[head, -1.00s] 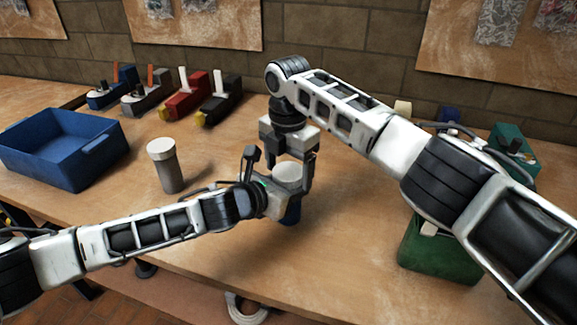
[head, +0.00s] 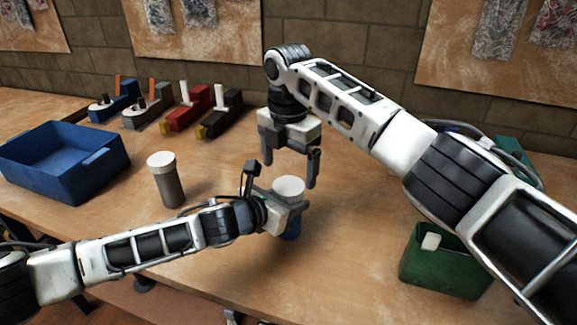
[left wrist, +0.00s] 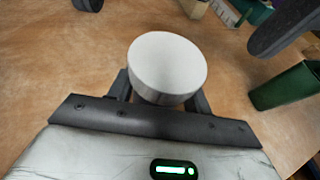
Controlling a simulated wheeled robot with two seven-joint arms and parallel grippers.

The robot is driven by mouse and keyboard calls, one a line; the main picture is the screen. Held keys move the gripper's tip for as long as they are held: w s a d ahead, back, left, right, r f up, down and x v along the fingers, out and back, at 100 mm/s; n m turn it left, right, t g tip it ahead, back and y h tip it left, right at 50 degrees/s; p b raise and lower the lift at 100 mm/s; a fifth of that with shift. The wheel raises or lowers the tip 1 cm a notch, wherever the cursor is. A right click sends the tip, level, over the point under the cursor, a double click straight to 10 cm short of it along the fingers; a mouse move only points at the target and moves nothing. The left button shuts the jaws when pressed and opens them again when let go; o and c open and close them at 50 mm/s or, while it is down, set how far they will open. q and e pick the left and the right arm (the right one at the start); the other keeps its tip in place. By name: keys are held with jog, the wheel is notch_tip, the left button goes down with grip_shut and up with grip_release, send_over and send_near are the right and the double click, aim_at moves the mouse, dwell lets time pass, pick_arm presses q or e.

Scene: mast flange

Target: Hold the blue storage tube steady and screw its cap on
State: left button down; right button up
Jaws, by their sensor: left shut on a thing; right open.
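The blue storage tube (head: 291,231) stands upright in my left gripper (head: 284,207), which is shut on it. Its lower part shows below the fingers; the rest is hidden. The white cap (head: 288,187) sits on top of the tube and also shows in the left wrist view (left wrist: 167,66). I cannot tell how tightly it is seated. My right gripper (head: 290,171) is open above the cap, with its fingers apart on either side and not touching it.
A grey tube with a white cap (head: 167,180) stands left on the table. A blue bin (head: 64,163) is farther left. A green bin (head: 445,263) with a white piece inside is at right. Several coloured tools (head: 185,108) line the back.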

jog(key=shift+o, duration=0.3)
notch_tip(320, 180, up, 12)
dwell(0.4)
pick_arm(q)
jog(key=c, duration=0.6)
grip_release()
jog(key=shift+o, duration=0.2)
jog(key=v, duration=1.6)
pick_arm(e)
jog(key=shift+r, duration=0.2)
pick_arm(q)
jog(key=shift+f, duration=0.1)
